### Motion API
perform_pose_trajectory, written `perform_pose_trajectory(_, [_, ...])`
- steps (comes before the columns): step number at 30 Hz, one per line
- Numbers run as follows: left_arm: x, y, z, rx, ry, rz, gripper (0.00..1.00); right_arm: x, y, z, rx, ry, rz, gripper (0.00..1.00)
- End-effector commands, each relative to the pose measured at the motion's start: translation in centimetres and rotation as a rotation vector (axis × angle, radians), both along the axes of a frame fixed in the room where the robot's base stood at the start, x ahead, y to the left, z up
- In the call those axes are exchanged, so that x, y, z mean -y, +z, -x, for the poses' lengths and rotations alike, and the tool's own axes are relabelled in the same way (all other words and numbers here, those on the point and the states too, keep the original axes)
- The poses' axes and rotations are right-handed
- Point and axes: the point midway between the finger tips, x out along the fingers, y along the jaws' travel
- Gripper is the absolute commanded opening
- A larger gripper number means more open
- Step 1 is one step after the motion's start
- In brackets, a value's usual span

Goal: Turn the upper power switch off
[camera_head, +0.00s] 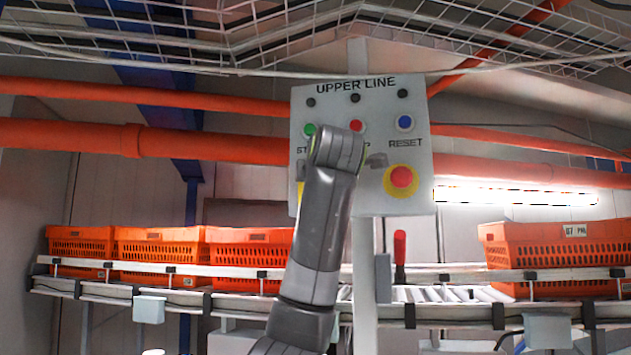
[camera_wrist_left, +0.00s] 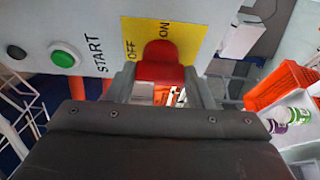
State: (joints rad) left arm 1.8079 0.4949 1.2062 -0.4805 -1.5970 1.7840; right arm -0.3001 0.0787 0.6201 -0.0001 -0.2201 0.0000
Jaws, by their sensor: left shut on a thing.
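A grey control panel (camera_head: 415,150) marked UPPER LINE faces me in the head view. My left arm covers its lower left part, where an edge of a yellow plate (camera_head: 300,192) shows. In the left wrist view the red switch handle (camera_wrist_left: 161,52) sits on the yellow plate (camera_wrist_left: 190,35), marked OFF and ON. My left gripper (camera_wrist_left: 160,75) has one finger on each side of the red handle and is shut on it. The handle's exact angle is hard to tell. In the head view my arm hides most of this gripper. My right gripper is in neither view.
The panel bears a green START button (camera_wrist_left: 63,57), a red button (camera_head: 356,126), a blue RESET button (camera_head: 404,122) and a red emergency knob (camera_head: 401,177). Orange totes (camera_head: 160,250) stand on a conveyor (camera_head: 450,312) below. Another orange tote (camera_head: 550,260) stands at right.

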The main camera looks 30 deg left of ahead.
Motion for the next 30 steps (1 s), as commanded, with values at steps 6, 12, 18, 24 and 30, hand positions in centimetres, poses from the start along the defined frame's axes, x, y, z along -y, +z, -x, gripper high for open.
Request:
perform_pose_trajectory(6, [0.0,-0.1,0.0,-0.002,0.0,0.003,0.62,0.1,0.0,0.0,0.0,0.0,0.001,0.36])
perform_pose_trajectory(12, [0.0,-0.1,0.0,-0.001,0.0,0.001,0.69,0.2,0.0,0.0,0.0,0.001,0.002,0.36])
perform_pose_trajectory(18, [0.2,-0.1,0.2,0.001,0.0,0.001,0.69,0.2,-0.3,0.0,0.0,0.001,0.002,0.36])
perform_pose_trajectory(24, [2.2,-0.4,2.3,0.004,-0.003,-0.001,0.69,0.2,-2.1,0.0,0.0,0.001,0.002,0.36])
perform_pose_trajectory(30, [5.6,-0.4,6.0,0.005,-0.004,0.0,0.69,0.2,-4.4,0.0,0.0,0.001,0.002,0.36])
